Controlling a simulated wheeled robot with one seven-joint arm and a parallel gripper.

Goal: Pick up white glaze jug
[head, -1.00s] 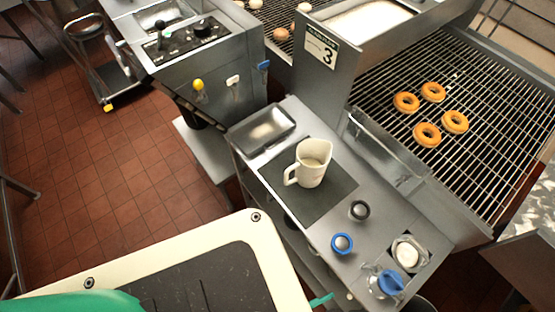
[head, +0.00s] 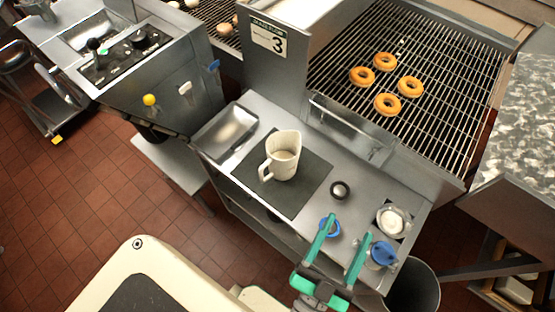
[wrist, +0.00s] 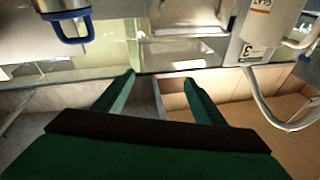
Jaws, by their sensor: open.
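The white glaze jug (head: 283,156) stands upright on a dark mat (head: 303,196) on the steel counter in the head view. Its handle points left, toward the lower left of the picture. My gripper (head: 344,232) is open and empty, with two green fingers, to the lower right of the jug and apart from it. In the wrist view my gripper (wrist: 160,80) shows its fingers spread with nothing between them. A pale, labelled body with a handle (wrist: 272,28) shows at the upper right there; I cannot tell whether it is the jug.
A steel tray (head: 229,130) lies left of the mat. Behind is a wire rack (head: 430,60) with several doughnuts.

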